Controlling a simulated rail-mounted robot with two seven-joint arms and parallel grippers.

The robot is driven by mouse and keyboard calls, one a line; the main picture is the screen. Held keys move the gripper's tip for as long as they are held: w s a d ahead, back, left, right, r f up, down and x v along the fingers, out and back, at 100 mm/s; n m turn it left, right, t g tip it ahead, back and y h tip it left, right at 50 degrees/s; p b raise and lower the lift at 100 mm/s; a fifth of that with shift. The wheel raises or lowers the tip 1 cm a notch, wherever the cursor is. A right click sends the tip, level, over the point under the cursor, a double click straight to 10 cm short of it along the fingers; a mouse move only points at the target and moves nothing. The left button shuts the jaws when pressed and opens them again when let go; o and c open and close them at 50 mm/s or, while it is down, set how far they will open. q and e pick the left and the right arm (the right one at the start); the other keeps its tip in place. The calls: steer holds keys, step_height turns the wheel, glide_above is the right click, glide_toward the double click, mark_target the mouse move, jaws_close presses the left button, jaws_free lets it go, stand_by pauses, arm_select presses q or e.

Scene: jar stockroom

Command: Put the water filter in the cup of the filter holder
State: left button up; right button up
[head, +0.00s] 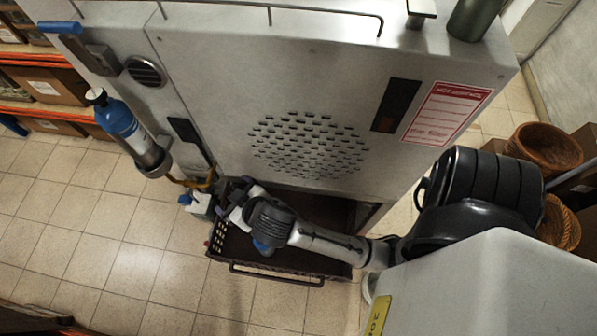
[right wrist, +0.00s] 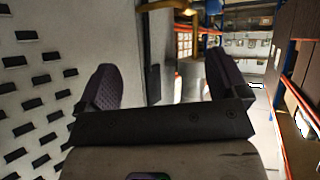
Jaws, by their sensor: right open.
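My right gripper (head: 228,194) is to the right of the cup, apart from the filter, in front of the machine. In the right wrist view its two dark fingers (right wrist: 163,75) are wide apart with nothing between them. My left gripper is not in view.
The grey machine (head: 220,80) with a slotted vent fills the middle. A dark crate (head: 290,263) lies below my right arm. Orange shelving (head: 50,108) stands far left. Tiled floor (head: 130,230) is clear at left.

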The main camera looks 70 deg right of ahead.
steer(key=s+f+n+g+y, duration=0.1)
steer(key=s+f+n+g, duration=0.1)
steer(key=s, duration=0.7)
steer(key=s+d+f+n+g+y, duration=0.1)
steer(key=s+f+g, duration=0.4)
steer(key=s, duration=0.5)
steer(key=shift+s+d+f+n+y, duration=0.15)
steer(key=shift+f+n+y, duration=0.3)
steer(key=shift+y, duration=0.35)
steer(key=shift+r, duration=0.1)
